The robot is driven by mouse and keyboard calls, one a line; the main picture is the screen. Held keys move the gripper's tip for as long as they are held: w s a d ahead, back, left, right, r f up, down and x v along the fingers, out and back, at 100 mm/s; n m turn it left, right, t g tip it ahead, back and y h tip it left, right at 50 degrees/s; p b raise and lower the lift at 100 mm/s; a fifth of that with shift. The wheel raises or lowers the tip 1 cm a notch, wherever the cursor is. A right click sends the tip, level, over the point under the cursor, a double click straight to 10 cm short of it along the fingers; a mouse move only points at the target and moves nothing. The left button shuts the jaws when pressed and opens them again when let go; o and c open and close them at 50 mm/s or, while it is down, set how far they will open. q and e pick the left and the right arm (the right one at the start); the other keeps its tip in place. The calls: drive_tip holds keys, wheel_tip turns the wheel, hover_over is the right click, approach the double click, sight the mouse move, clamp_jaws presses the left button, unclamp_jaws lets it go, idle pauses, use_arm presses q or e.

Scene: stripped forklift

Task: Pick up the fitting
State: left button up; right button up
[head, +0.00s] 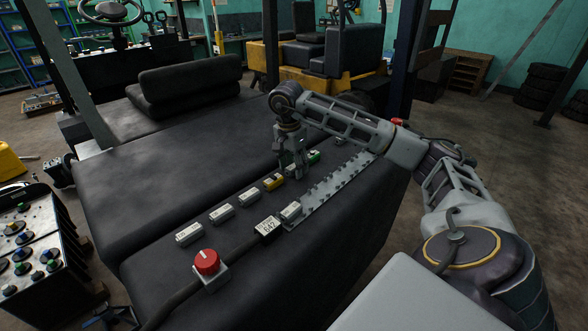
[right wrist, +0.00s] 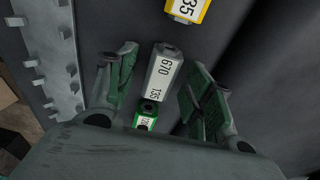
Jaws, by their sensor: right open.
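A white fitting (right wrist: 163,75) marked "670" and "135" lies between the fingers of my right gripper (right wrist: 160,62) in the right wrist view. The fingers are open, with a gap on each side of it. In the head view my right gripper (head: 292,168) points down over the row of fittings and mostly hides this one. A yellow fitting (head: 274,182) and a green fitting (head: 313,158) lie on either side; both also show in the right wrist view, yellow (right wrist: 187,9) and green (right wrist: 146,115). My left gripper is not in view.
White fittings (head: 221,213) continue the row on the dark cover (head: 150,190). A toothed metal rail (head: 335,186) runs beside it, with a white block (head: 291,211) at its near end.

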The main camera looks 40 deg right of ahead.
sight(294, 165)
idle(0.3)
clamp_jaws()
drive_tip(key=shift+r, duration=0.15)
idle(0.3)
drive_tip(key=shift+r, duration=0.8)
wheel_tip(294, 165, up, 5)
drive_tip(key=shift+r+p, duration=0.5)
drive_tip(key=shift+r, duration=1.05)
drive_tip(key=shift+r, duration=0.1)
